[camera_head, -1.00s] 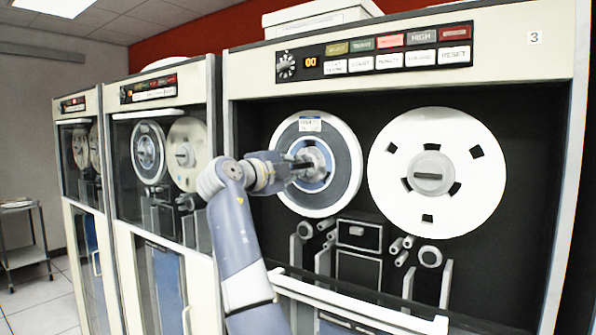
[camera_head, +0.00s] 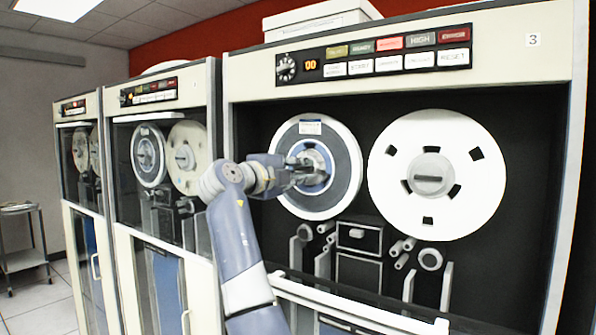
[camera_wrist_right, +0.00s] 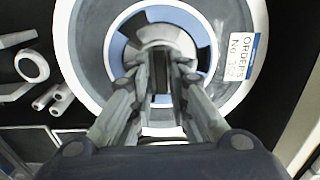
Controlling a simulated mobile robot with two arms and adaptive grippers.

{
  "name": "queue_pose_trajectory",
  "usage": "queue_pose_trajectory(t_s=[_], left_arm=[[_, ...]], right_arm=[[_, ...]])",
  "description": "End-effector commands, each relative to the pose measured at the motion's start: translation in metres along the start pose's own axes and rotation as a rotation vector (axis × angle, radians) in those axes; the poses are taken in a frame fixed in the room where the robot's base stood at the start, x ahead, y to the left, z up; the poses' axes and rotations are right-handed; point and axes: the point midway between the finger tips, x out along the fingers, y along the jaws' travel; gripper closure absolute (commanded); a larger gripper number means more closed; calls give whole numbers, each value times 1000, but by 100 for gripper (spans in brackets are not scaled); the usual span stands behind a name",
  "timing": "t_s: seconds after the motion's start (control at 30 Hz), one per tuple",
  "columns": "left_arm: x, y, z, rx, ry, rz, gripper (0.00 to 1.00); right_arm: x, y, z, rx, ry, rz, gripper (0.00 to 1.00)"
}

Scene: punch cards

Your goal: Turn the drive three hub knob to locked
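Drive three, the cabinet (camera_head: 402,80) marked 3, stands nearest on the right in the head view. Its left reel (camera_head: 343,150) has a pale blue centre and a grey hub knob (camera_head: 323,160), partly hidden by my right gripper (camera_head: 308,172). In the right wrist view the hub knob (camera_wrist_right: 163,37) lies straight ahead. The fingers of my gripper (camera_wrist_right: 161,85) reach in on its two sides, with a narrow dark gap between them. I cannot tell whether they press on its raised grip. My left gripper is not in view.
The white right reel (camera_head: 405,205) has its own hub knob (camera_head: 430,178), its bar about level. Tape guides (camera_head: 402,252) and a small box (camera_head: 358,236) sit below the reels. A pale rail (camera_head: 350,303) crosses the lower front. Two similar cabinets stand to the left.

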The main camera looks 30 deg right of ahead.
Motion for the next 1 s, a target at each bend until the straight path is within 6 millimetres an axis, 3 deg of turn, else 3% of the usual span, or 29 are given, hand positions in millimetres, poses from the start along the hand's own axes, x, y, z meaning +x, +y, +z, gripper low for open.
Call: queue_pose_trajectory(t_s=[0.47,1.0], left_arm=[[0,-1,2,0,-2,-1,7],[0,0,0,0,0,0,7]], right_arm=[[-9,-1,1,0,-3,-3,69],[-108,0,1,0,-3,-1,69]])
